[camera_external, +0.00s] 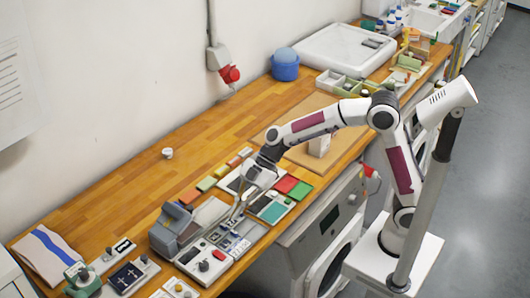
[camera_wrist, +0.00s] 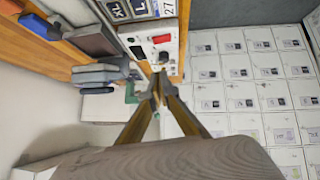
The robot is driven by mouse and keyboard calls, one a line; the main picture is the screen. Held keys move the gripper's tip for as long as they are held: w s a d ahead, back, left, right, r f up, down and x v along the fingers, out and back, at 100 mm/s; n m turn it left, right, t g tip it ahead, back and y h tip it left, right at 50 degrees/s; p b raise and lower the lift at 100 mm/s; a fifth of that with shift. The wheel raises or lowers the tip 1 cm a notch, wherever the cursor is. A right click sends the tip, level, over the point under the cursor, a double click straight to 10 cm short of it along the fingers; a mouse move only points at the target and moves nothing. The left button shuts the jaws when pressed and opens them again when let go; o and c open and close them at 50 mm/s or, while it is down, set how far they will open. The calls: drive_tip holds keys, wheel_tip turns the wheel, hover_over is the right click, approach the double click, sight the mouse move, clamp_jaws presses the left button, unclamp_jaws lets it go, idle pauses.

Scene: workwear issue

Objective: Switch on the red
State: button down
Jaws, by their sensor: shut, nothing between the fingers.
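A red rectangular switch (camera_wrist: 161,39) sits on a white panel (camera_wrist: 145,48) in the wrist view, with a dark round knob (camera_wrist: 164,57) beside it. My gripper (camera_external: 232,221) is low over the bench, just up and right of this panel. In the wrist view its shut fingertips (camera_wrist: 157,84) appear just below the panel, with nothing between them. I cannot tell whether the tips touch anything, or the switch's position.
A grey press-like device (camera_external: 173,228) stands left of my gripper. Size labels (camera_wrist: 139,8) adjoin the panel. A red wall plug (camera_external: 230,74) hangs at the back. The bench's back left is mostly clear.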

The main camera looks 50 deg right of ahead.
hover_over(217, 251)
drive_tip(key=d, duration=0.3)
drive_tip(key=f, duration=0.6)
drive_tip(key=shift+s+f, duration=0.3)
drive_tip(key=shift+s, duration=0.1)
drive_tip(key=f, duration=0.2)
drive_tip(key=shift+w+a+f, duration=0.25)
drive_tip(key=shift+f, duration=0.1)
drive_tip(key=shift+w+f, duration=0.1)
drive_tip(key=shift+f, duration=0.75)
drive_tip(key=shift+w+f, duration=0.15)
drive_tip(key=shift+f, duration=0.1)
drive_tip(key=shift+s, duration=0.2)
